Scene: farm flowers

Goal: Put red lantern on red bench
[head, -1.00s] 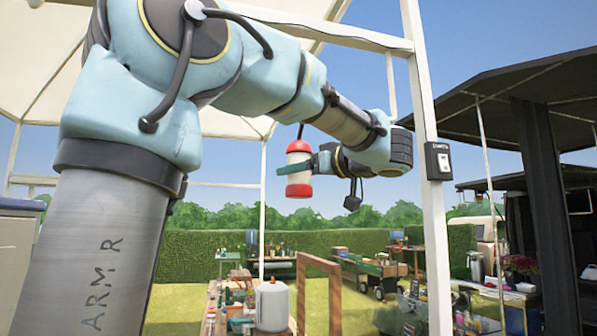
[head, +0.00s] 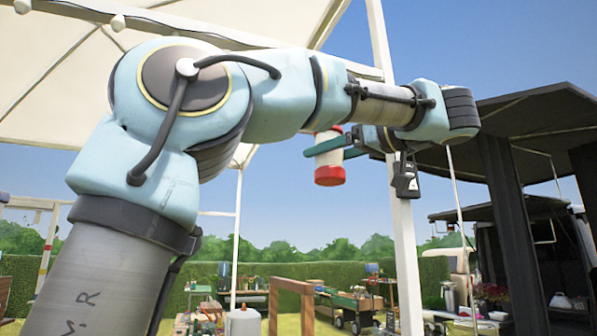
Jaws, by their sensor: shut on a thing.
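The red lantern (head: 329,162) has a red base, a pale middle and a red top. It hangs in the air in the upper middle of the head view, slightly tilted. My gripper (head: 328,146) is shut on the lantern, with a green-blue finger across its upper part. The lantern's top is partly hidden by that finger and my arm. I cannot pick out a red bench in this view.
A white tent post (head: 398,200) stands just right of my gripper. Below are a wooden frame (head: 291,287), a white canister (head: 243,320) and a cart (head: 345,303) on grass. A dark canopy (head: 520,130) stands at right. A hedge (head: 270,272) runs behind.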

